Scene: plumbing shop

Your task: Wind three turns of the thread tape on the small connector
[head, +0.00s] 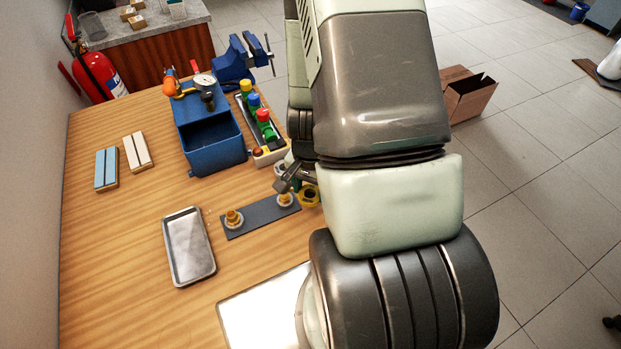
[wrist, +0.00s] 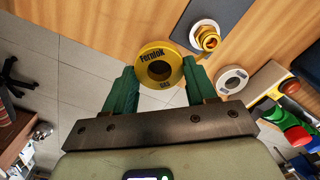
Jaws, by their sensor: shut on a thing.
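My gripper (wrist: 160,76) is shut on a yellow tape spool (wrist: 154,53) with dark lettering, held between its green fingers in the wrist view. In the head view the yellow spool (head: 311,196) shows partly, beside my arm. A dark grey plate (head: 259,216) carries two upright brass connectors on pale bases, a left one (head: 233,217) and a right one (head: 285,199). The right connector (wrist: 207,39) is close to the spool, apart from it in the wrist view. I cannot tell which connector is smaller.
A white roll (wrist: 231,79) lies near the plate. A metal tray (head: 188,247) lies front left. Blue blocks (head: 106,168) and cream blocks (head: 137,151) lie at left.

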